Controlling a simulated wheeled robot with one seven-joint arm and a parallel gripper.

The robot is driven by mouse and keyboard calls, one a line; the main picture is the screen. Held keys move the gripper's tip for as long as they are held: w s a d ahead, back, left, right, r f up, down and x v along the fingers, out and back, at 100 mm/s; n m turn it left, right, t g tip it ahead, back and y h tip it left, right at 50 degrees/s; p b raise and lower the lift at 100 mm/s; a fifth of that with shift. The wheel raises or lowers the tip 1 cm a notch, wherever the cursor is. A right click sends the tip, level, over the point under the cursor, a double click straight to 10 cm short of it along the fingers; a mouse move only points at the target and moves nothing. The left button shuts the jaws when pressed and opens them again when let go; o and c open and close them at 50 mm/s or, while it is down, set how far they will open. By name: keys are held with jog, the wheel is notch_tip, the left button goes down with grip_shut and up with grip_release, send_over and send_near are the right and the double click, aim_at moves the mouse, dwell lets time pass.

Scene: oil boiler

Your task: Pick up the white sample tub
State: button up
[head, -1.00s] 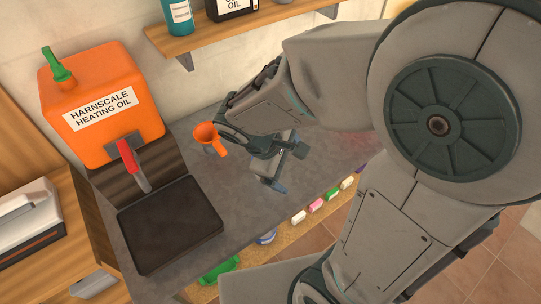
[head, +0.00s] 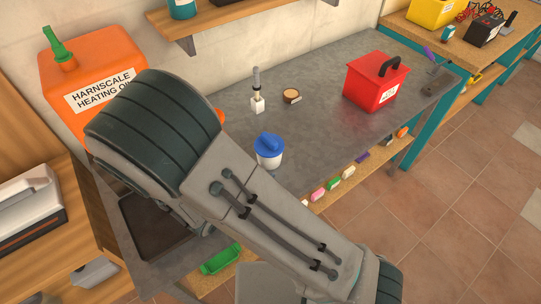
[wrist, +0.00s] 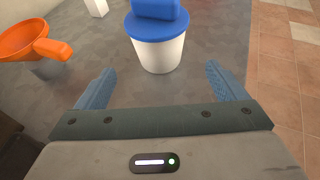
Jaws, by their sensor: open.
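The white sample tub (head: 268,153) has a blue lid with a raised blue grip and stands upright on the grey metal bench. In the wrist view the tub (wrist: 158,52) stands just beyond my gripper (wrist: 162,88), roughly centred between the two blue fingers. The fingers are wide apart, with nothing between their tips. In the head view my arm hides the gripper.
A white block-based brush (head: 257,100), a small round brown-topped pot (head: 291,96) and a red box (head: 375,82) stand farther back. An orange oil tank (head: 85,75) is at left. The bench's front edge is near the tub.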

aim_at(263, 161)
jog(key=x, duration=0.6)
jog(key=shift+w+f, duration=0.1)
jog(key=shift+f, duration=0.05)
jog(key=shift+f+p+x, duration=0.2)
jog(key=shift+p+x, duration=0.5)
jog(key=shift+x, duration=1.95)
jog(key=c, duration=1.2)
